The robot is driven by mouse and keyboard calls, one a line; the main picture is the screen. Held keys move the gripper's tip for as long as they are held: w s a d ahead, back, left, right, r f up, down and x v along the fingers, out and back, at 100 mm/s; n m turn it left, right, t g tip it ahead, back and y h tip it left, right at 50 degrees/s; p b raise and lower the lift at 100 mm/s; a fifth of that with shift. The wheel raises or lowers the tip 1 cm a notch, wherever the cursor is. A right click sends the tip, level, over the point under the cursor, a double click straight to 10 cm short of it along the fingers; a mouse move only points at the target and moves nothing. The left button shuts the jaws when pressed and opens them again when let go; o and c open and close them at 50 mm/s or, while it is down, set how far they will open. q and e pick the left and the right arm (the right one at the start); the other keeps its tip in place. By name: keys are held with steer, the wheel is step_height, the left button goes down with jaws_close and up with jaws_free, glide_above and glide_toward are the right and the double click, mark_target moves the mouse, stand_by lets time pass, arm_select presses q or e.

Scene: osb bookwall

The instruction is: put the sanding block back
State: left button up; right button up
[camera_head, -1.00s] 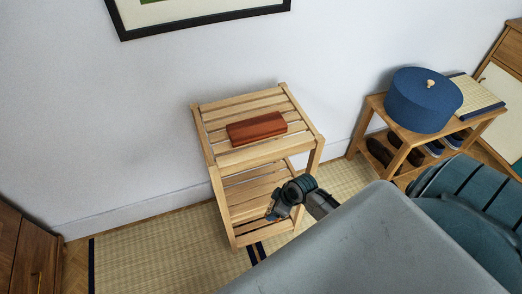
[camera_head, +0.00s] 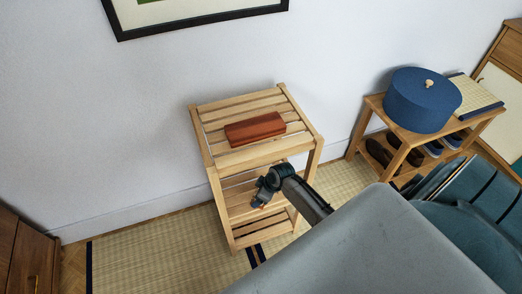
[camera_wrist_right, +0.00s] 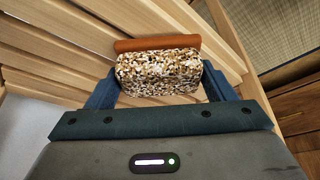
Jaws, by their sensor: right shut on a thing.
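A block with a speckled, grainy face (camera_wrist_right: 158,72), which I take to be the sanding block, sits between the two blue fingers of my right gripper (camera_wrist_right: 160,88) in the right wrist view. The gripper is shut on it. An orange-brown strip shows along the block's far edge; I cannot tell whether it belongs to the block. In the head view my right gripper (camera_head: 262,194) is in front of the slatted wooden stand (camera_head: 221,160), and the block is hard to make out. My left gripper is not in view.
A red-brown box (camera_head: 255,129) lies on the stand's top slats, with bare slats around it. A lower slatted shelf shows below. A low bench (camera_head: 374,103) with a round blue box (camera_head: 423,100) stands to the right. A wooden cabinet (camera_head: 28,250) is at the left.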

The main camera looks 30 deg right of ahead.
steer(key=shift+f, duration=0.15)
steer(key=o, duration=1)
steer(key=shift+c, duration=0.2)
